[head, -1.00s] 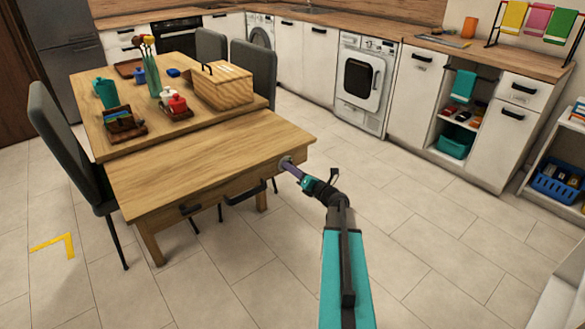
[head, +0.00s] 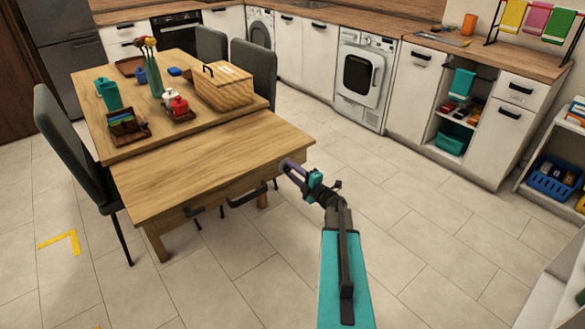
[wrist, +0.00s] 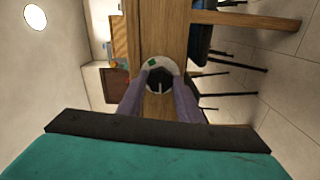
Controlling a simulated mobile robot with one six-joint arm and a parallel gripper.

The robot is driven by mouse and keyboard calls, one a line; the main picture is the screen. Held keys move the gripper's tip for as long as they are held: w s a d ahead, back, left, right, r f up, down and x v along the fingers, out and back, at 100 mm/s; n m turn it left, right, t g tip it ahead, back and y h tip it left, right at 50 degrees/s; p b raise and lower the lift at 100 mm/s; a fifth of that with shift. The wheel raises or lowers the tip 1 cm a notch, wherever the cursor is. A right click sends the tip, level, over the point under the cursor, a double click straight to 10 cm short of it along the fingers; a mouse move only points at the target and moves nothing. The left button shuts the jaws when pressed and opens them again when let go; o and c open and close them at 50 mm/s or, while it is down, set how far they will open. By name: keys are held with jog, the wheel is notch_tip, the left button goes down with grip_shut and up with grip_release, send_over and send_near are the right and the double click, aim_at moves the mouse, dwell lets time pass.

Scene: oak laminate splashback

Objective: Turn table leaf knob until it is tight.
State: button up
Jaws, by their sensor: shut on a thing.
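The table leaf knob (wrist: 160,82) is dark with a pale line pointing down in the wrist view. It sits on a round pale plate (wrist: 149,66) with a green mark at its upper left, clear of the pale line. My gripper (wrist: 161,76) has its two purple fingers on either side of the knob, shut on it. In the head view my gripper (head: 287,166) meets the front right corner of the wooden table leaf (head: 215,165). The fingers mostly hide the knob there.
Dark handles (head: 248,195) stick out from the leaf's front edge. The tabletop bears a wooden box (head: 223,90), a vase (head: 155,77) and small trays. Grey chairs (head: 70,145) stand around the table. The tiled floor right of the table is clear.

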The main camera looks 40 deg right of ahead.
jog(key=m+p, duration=0.3)
jog(key=m, duration=0.1)
jog(key=shift+m, duration=0.3)
jog(key=m+p, duration=0.2)
jog(key=m, duration=0.1)
jog(key=shift+m+p, duration=0.4)
jog(key=m+p, duration=0.5)
jog(key=m, duration=0.2)
jog(key=m+p, duration=0.2)
jog(key=m, duration=0.1)
jog(key=shift+a+m+p, duration=0.1)
jog(key=shift+m+p, duration=0.2)
jog(key=shift+m, duration=0.1)
jog(key=m+p, duration=0.3)
jog(key=m, duration=0.1)
jog(key=m+p, duration=0.2)
jog(key=m, duration=0.2)
jog(key=shift+m+p, duration=1.05)
jog(key=shift+m, duration=0.75)
